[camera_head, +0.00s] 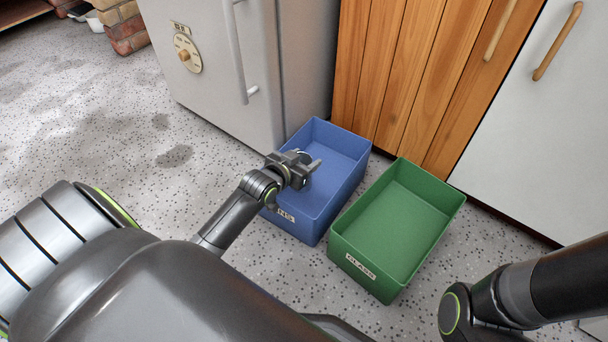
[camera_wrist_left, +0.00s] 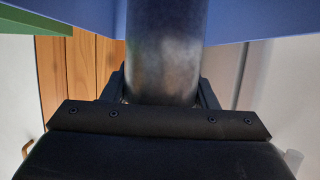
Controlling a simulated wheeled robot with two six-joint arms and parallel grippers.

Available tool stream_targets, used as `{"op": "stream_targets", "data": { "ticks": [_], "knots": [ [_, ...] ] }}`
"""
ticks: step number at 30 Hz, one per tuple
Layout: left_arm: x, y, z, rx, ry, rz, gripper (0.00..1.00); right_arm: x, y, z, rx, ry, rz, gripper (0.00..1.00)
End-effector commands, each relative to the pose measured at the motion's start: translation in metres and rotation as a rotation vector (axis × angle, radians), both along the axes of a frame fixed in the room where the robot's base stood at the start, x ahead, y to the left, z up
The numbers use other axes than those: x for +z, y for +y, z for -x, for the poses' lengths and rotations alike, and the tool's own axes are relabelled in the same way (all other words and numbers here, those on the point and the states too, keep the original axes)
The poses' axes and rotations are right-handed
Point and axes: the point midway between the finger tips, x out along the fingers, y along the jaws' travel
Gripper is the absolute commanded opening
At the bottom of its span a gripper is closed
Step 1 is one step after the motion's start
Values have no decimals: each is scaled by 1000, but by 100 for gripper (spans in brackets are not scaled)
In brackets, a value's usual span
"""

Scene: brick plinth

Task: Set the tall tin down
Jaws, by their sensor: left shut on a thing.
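The tall tin (camera_wrist_left: 166,50) is a dull grey metal cylinder in the left wrist view, between the two fingers of my left gripper (camera_wrist_left: 165,92). My left gripper (camera_head: 303,172) is shut on it. In the head view this gripper is over the blue bin (camera_head: 325,222), and the tin is mostly hidden by the gripper. Blue bin walls (camera_wrist_left: 245,20) show on both sides of the tin in the wrist view. Whether the tin touches the bin floor cannot be seen. My right gripper is out of view.
A green bin (camera_head: 400,235) labelled GLASS stands empty to the right of the blue bin. A grey fridge-like cabinet (camera_head: 210,60) and wooden doors (camera_head: 400,70) stand behind. Speckled floor (camera_head: 90,120) is clear at left.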

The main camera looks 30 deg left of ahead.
Motion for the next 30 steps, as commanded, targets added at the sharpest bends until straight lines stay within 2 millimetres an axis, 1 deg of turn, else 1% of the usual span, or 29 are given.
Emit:
{"op": "stream_targets", "data": {
  "ticks": [1, 5, 7, 12, 15, 23, 30],
  "knots": [
    [-5, 0, 0, 0, -1, 0, 20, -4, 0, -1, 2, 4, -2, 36],
    [-8, 0, 0, 0, -1, 0, 20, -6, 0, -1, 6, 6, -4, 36],
    [-14, 0, 0, 0, -1, 1, 20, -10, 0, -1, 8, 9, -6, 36],
    [-35, 0, 0, 0, -1, 1, 20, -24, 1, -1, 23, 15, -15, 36],
    [-43, 0, 0, 0, -1, 0, 20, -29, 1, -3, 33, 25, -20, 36],
    [-42, 0, 0, 0, -1, 0, 20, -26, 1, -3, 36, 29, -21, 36],
    [-48, 0, 0, -1, -1, 1, 20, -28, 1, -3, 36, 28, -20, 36]
  ]
}}
